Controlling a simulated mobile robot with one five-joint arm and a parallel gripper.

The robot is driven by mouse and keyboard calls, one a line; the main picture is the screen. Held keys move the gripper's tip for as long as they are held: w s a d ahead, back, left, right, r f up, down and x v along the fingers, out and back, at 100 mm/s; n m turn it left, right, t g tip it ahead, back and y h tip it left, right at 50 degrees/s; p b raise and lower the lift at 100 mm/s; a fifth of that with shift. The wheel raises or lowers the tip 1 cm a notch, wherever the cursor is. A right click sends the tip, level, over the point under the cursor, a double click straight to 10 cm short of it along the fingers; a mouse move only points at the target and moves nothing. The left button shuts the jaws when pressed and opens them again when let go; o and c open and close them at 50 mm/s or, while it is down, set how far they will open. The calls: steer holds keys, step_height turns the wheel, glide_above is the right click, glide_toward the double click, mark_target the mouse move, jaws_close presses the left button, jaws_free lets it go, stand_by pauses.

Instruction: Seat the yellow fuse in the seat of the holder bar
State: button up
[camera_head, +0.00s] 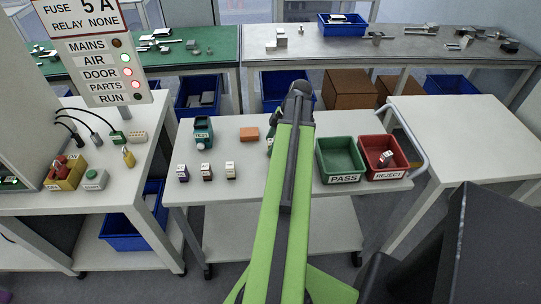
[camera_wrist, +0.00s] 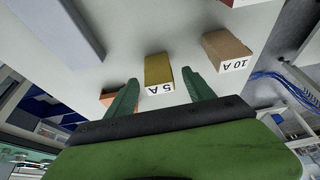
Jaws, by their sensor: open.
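In the wrist view the yellow fuse (camera_wrist: 158,70), marked 5 A, stands on a pale surface. My gripper (camera_wrist: 160,78) is open, with one green fingertip on each side of the fuse. I see gaps between the fingers and the fuse; whether they reach down beside it I cannot tell. In the head view my green arm covers the middle of the table and hides most of the gripper and the fuse. I cannot make out the holder bar or its seat for certain in either view.
A tan block (camera_wrist: 227,48) marked 10 A stands right of the fuse, and an orange block (camera_wrist: 108,98) is partly behind the left finger. The green PASS bin (camera_head: 322,150) and red REJECT bin (camera_head: 404,157) stand right of my arm. Small parts (camera_head: 206,172) stand left.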

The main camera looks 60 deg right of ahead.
steer(key=shift+w+a+f, duration=0.1)
steer(key=shift+f, duration=0.25)
jaws_close()
steer(key=r+p, duration=0.5)
steer(key=shift+s+r, duration=0.1)
steer(key=shift+s, duration=0.1)
steer(key=s+d+r+p, duration=0.1)
steer(key=s+r+p, duration=0.4)
steer(key=s, duration=0.6)
steer(key=shift+d+r+p, duration=0.4)
steer(key=shift+p, duration=0.25)
